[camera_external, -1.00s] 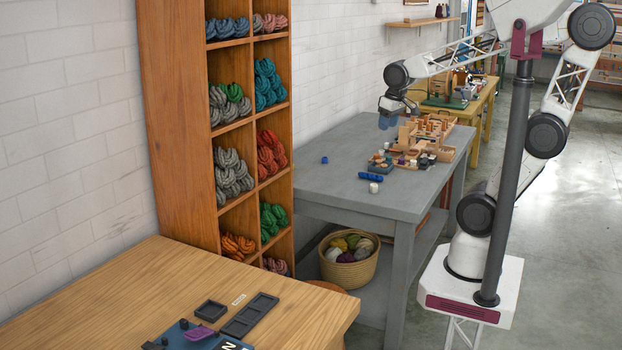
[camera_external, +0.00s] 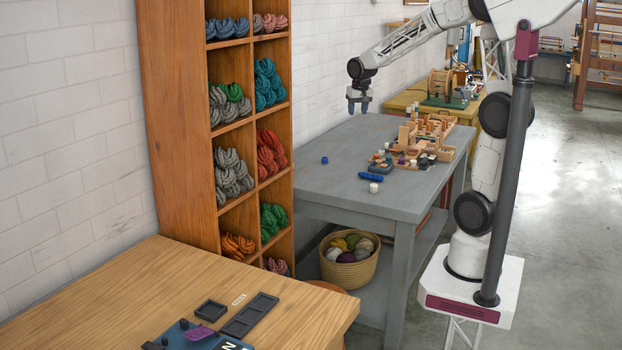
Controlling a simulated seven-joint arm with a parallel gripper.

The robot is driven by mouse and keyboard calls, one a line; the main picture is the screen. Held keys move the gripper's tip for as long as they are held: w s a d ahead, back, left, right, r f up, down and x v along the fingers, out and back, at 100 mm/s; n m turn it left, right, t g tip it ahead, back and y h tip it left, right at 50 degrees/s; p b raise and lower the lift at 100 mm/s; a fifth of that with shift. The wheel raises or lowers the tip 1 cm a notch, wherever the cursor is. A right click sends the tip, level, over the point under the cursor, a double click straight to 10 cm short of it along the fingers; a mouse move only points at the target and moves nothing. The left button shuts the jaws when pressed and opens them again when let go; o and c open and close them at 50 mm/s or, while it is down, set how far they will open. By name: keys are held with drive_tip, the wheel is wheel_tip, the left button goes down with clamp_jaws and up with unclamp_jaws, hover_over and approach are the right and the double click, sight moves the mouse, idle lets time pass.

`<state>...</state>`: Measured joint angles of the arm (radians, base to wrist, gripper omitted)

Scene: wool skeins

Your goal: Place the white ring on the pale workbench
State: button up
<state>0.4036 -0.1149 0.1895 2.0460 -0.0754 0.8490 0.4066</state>
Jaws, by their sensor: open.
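A pale wooden workbench (camera_external: 130,300) fills the lower left, well away from my gripper.
Several wooden trays and small parts (camera_external: 425,140) crowd the grey table's right side. A blue piece (camera_external: 370,177) and a small blue cap (camera_external: 324,160) lie nearby. A tall shelf of wool skeins (camera_external: 170,120) stands between the benches. Dark trays (camera_external: 248,315) lie on the pale workbench.

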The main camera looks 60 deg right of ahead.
drive_tip(key=w+d+f+m, duration=0.1)
drive_tip(key=w+d+f, duration=0.2)
drive_tip(key=d, duration=0.4)
drive_tip(key=w+d+f+m, duration=0.2)
drive_tip(key=d, duration=0.4)
drive_tip(key=m+g, duration=0.2)
drive_tip(key=m, duration=0.4)
hover_over(382, 153)
wheel_tip(382, 153, down, 20)
drive_tip(key=shift+w+r, duration=0.1)
drive_tip(key=shift+w, duration=0.1)
drive_tip(key=shift+d+f, duration=0.15)
drive_tip(key=shift+f, duration=1.15)
drive_tip(key=shift+w+d+f, duration=0.1)
drive_tip(key=shift+d+f, duration=0.1)
drive_tip(key=shift+f, duration=0.65)
drive_tip(key=shift+d+f, duration=0.15)
drive_tip(key=shift+f, duration=0.7)
drive_tip(key=shift+w+d+f, duration=0.1)
drive_tip(key=shift+d+f, duration=0.1)
drive_tip(key=shift+f, duration=0.65)
